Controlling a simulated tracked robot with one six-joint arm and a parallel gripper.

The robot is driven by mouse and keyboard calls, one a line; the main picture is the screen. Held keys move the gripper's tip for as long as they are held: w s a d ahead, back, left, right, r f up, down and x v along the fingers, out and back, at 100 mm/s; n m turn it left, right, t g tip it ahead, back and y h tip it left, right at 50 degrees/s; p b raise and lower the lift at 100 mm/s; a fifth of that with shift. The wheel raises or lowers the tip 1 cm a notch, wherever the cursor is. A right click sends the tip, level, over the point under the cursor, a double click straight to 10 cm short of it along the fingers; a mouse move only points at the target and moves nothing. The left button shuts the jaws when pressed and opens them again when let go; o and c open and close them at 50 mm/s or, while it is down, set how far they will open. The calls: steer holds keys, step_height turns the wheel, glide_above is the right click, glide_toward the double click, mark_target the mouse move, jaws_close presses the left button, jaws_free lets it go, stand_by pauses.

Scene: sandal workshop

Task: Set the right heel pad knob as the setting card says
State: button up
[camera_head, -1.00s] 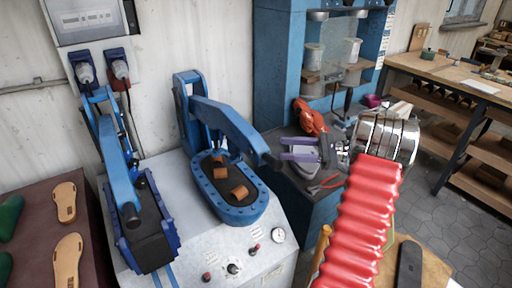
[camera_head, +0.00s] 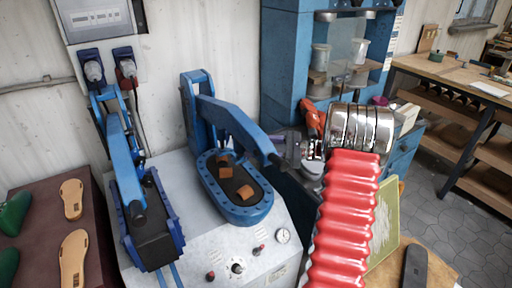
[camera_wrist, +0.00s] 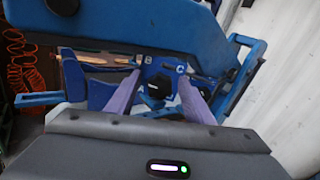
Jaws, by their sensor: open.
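The machine has two blue presses; the right one (camera_head: 233,207) has an oval blue bed with two brown blocks on it and a blue lever arm above. On the front edge are a middle dial knob (camera_head: 237,266), a red-topped knob (camera_head: 211,275) and another small red-topped knob (camera_head: 259,250). I cannot tell which is the right heel pad knob, or their settings. A small label (camera_head: 277,273) is on the front; its text is unreadable. My gripper (camera_head: 284,146) is open and empty, beside the right press's lever end. Its purple fingers show in the wrist view (camera_wrist: 160,76).
A round gauge (camera_head: 283,236) sits right of the knobs. A wall box with a printed panel (camera_head: 95,18) hangs above. Tan soles (camera_head: 73,255) lie on the dark table at left. A blue cabinet (camera_head: 285,60) stands behind the gripper. A wooden workbench (camera_head: 450,75) is at right.

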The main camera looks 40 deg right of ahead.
steer(key=shift+c, duration=0.3)
steer(key=c, duration=1)
steer(key=shift+n, duration=0.8)
steer(key=o, duration=1.1)
steer(key=shift+c, duration=0.2)
